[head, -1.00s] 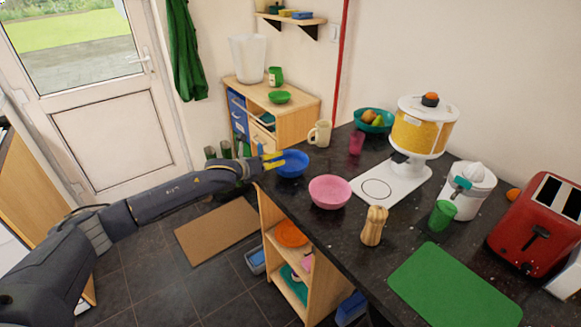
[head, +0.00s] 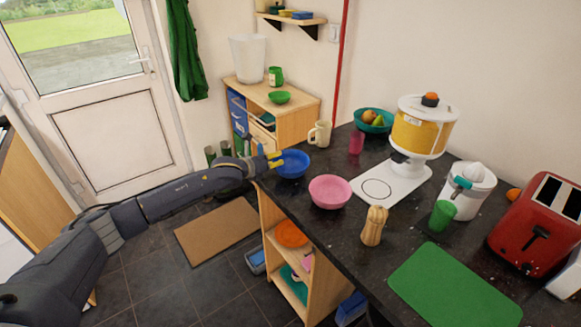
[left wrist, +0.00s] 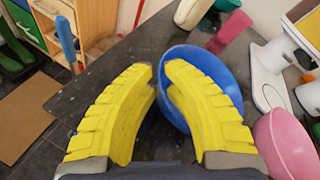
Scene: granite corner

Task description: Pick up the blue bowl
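The blue bowl (head: 293,164) sits upright at the left edge of the dark counter; it also shows in the left wrist view (left wrist: 212,68). My left gripper (head: 277,160) is at the bowl's left side. In the left wrist view its yellow fingers (left wrist: 160,72) straddle the bowl's near wall, one outside and one inside the rim, with the tips close together on it. The bowl appears to rest on the counter, and part of its wall is hidden behind the inner finger. My right gripper is in no view.
A pink bowl (head: 330,191) stands just right of the blue one. A beige mug (head: 319,134), a magenta cup (head: 356,143) and a teal fruit bowl (head: 374,121) stand behind. A wooden pepper mill (head: 374,226) and a green board (head: 453,286) are nearer.

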